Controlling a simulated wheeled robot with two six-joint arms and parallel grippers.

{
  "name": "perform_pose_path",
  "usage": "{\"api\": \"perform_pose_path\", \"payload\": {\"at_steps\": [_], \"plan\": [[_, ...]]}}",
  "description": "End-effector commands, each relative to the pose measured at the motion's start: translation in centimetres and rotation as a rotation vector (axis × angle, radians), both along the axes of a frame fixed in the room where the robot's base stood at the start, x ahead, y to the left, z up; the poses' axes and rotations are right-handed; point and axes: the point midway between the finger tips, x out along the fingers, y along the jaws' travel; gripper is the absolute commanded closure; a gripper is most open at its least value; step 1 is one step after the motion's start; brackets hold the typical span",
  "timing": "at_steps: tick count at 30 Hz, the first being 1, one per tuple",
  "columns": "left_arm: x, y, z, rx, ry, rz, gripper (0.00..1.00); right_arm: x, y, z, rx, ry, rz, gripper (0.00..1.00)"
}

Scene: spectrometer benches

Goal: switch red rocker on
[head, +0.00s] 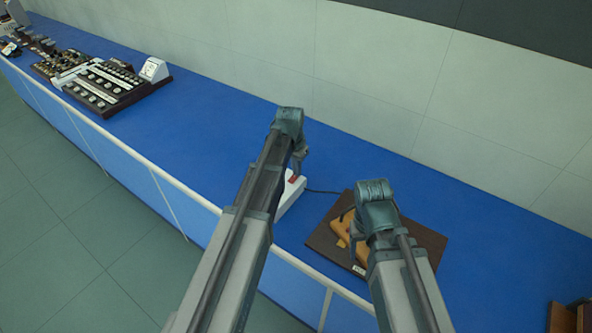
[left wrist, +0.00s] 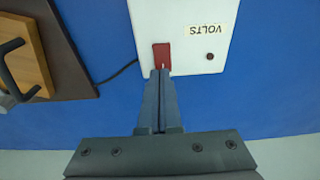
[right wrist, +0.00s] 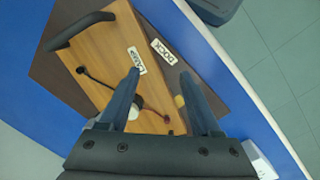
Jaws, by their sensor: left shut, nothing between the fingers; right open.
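The red rocker (left wrist: 161,56) sits on a white box (left wrist: 190,20) marked VOLTS, near the edge of its top face. In the head view the rocker (head: 294,178) shows as a small red patch on the white box (head: 289,195), partly hidden behind my left arm. My left gripper (left wrist: 160,72) is shut and empty, with its fingertips at the rocker's lower edge in the left wrist view; I cannot tell whether they touch it. My right gripper (right wrist: 160,92) is open above the wooden block (right wrist: 110,55), with nothing held between its fingers.
The wooden block, labelled LAMP and DOCK nearby, lies on a dark board (head: 425,240) right of the white box. A black cable (head: 322,191) runs between them. Dark control panels (head: 105,88) stand far left on the blue bench (head: 205,130). The bench between is clear.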

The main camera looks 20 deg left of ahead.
Motion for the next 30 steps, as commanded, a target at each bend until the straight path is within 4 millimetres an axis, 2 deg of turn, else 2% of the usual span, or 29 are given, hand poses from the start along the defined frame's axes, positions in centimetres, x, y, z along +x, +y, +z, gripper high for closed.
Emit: {"api": "perform_pose_path", "payload": {"at_steps": [10, 13, 30], "plan": [[0.1, 0.0, -0.2, 0.001, 0.003, 0.0, 1.0, 0.0, 0.0, -0.2, 0.0, 0.0, 0.0, 0.36], [0.7, -0.1, -0.8, 0.018, 0.049, -0.003, 1.0, 0.0, 0.0, -0.7, 0.0, 0.0, 0.0, 0.36], [-0.9, 0.3, -0.2, 0.018, 0.049, 0.0, 1.0, 0.0, 0.0, 0.0, 0.0, 0.0, 0.0, 0.36]]}}
